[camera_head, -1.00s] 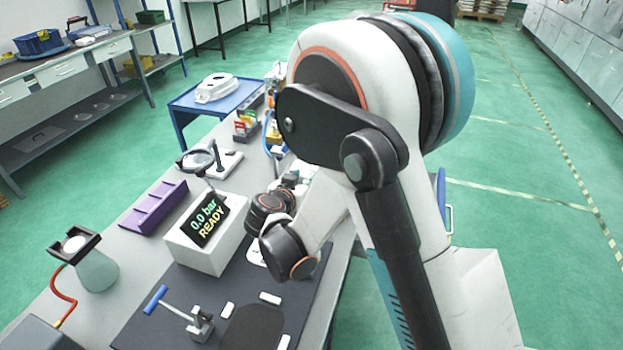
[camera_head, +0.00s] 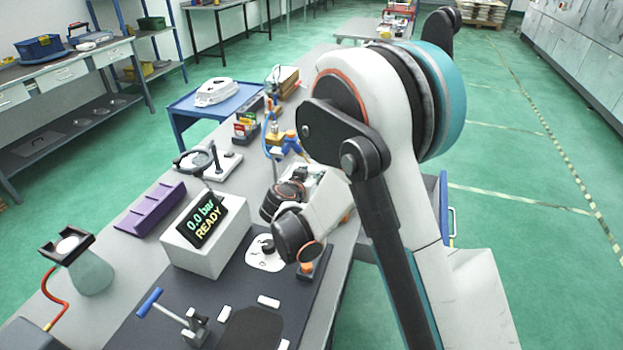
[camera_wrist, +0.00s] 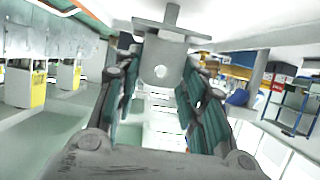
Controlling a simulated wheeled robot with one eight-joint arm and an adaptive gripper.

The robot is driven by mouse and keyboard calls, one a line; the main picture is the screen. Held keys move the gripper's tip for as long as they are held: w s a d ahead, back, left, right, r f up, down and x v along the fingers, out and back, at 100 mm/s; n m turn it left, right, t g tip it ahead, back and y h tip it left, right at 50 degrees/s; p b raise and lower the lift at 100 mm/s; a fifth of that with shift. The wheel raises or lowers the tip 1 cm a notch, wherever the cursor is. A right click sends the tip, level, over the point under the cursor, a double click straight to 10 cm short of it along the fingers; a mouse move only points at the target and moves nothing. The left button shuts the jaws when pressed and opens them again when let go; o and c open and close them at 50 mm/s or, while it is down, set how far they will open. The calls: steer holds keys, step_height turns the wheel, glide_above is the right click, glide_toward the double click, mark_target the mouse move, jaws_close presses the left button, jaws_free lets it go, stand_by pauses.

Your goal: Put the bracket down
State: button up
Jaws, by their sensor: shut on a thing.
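In the wrist view, a grey metal bracket (camera_wrist: 163,48) with a flat plate, a round hole and an upright tab sits between the fingertips of my gripper (camera_wrist: 160,74). The fingers, with teal pads, close on it from both sides, and the bracket points away from the camera. In the head view my arm and wrist hang over the right side of the workbench. The gripper and the bracket cannot be made out clearly there, as my own arm links block much of that area.
A dark mat (camera_head: 150,318) on the bench carries a box with a "0.0 bar READY" display (camera_head: 204,218), a white plate (camera_head: 266,256) and a blue-handled clamp (camera_head: 165,308). A purple rack (camera_head: 150,210) and a magnifier stand (camera_head: 212,162) are to the left. A blue cart (camera_head: 185,118) stands beyond.

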steer(key=shift+f, duration=0.2)
steer(key=o, duration=1.1)
steer(key=shift+r, duration=0.2)
steer(key=shift+s+a+r, duration=0.15)
steer(key=shift+s, duration=0.1)
steer(key=p+v, duration=0.2)
steer(key=v, duration=0.9)
steer(key=shift+s, duration=0.15)
steer(key=shift+p, duration=0.3)
